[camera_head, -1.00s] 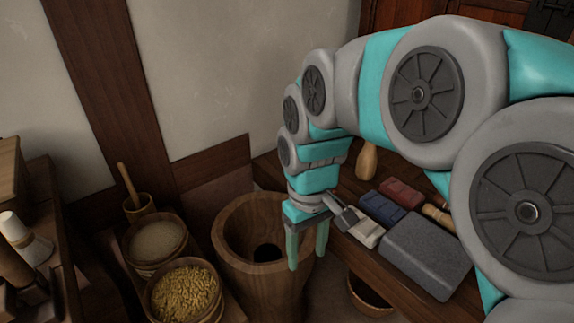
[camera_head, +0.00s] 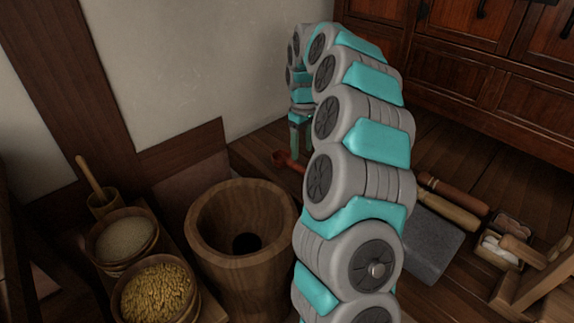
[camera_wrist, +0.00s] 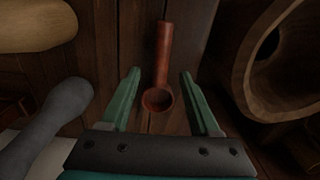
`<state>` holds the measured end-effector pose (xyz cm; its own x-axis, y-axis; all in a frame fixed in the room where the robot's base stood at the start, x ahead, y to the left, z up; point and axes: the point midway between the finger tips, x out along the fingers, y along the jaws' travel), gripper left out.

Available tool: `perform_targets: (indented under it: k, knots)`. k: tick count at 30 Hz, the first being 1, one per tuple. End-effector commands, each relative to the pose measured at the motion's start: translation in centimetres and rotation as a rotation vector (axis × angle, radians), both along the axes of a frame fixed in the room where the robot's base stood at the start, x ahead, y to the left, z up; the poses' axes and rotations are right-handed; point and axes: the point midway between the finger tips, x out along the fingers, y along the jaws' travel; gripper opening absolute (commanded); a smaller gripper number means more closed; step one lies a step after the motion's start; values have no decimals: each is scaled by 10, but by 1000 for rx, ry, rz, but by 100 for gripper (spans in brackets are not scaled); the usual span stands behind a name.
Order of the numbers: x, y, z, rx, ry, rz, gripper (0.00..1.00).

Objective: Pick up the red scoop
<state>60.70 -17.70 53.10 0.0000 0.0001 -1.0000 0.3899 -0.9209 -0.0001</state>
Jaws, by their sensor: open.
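The red scoop (camera_wrist: 160,70) lies on dark wooden planks in the wrist view, its handle pointing up the picture and its round bowl toward me. In the head view the scoop (camera_head: 284,158) shows partly, to the left of my arm, which hides part of it. My gripper (camera_wrist: 160,80) is open and empty. In the wrist view its two green fingers stand apart, one on each side of the scoop's bowl. I cannot tell how far above the scoop they are. In the head view my gripper (camera_head: 300,140) is partly visible beyond the scoop's bowl.
A large wooden mortar (camera_head: 240,245) stands left of my arm; its rim also shows at right in the wrist view (camera_wrist: 262,75). Bowls of grain (camera_head: 155,292) and flour (camera_head: 125,237) stand further left. A grey stone block (camera_head: 430,245) and wooden rollers (camera_head: 450,205) lie right.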

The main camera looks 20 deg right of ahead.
Motion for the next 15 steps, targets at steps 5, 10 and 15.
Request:
perform_targets:
  k: [5, 10, 15]
  knots:
    - [0, 0, -18, 0, 2, 1, 62]
    - [0, 0, -29, 0, 1, 0, 62]
    - [-2, 2, -51, 1, 1, 1, 62]
